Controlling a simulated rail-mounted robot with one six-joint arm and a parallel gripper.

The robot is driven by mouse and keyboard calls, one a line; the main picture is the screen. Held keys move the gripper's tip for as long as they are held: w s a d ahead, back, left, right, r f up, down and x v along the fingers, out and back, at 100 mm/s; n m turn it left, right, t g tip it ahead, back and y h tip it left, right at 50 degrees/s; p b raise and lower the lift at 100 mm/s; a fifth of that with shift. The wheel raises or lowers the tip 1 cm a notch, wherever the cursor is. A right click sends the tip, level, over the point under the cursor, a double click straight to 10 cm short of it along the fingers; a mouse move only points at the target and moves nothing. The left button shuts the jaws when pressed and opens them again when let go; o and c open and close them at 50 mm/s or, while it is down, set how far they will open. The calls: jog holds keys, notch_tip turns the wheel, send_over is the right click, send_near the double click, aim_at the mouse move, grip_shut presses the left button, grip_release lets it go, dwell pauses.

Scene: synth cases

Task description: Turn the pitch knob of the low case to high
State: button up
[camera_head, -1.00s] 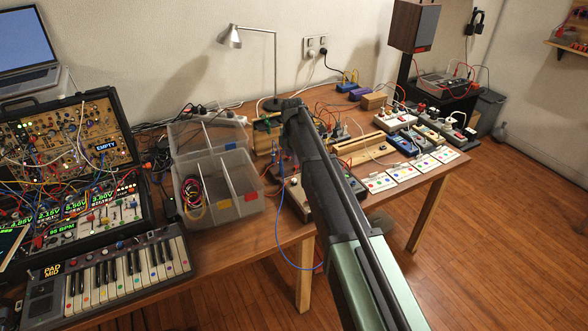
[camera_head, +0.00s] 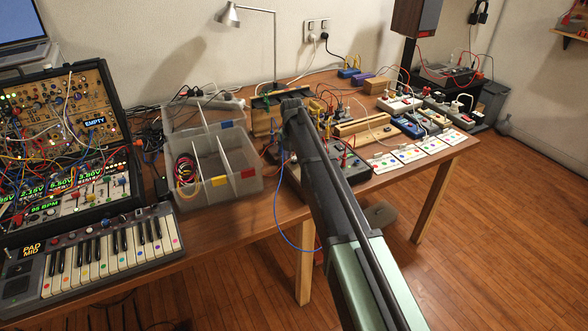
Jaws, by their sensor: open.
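A low, flat grey case (camera_head: 356,172) with knobs and patch cables lies near the table's front edge, partly behind my arm. It seems to be the low case, and its labels are too small to read, so I cannot tell which knob is pitch or how it is set. My arm runs from the bottom right up to a dark wrist end over the table, in front of this case. My gripper does not show; the arm hides whatever is beyond the wrist.
A large open synth case (camera_head: 62,150) and a keyboard (camera_head: 105,250) stand at left. A clear compartment box (camera_head: 250,182) holds cables. A lamp (camera_head: 228,15) stands behind. Printed cards (camera_head: 433,146) and small modules lie at right. A blue cable (camera_head: 277,220) hangs off the front edge.

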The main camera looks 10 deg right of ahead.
jog(key=shift+f, duration=0.15)
grip_shut()
jog(key=shift+m, duration=0.3)
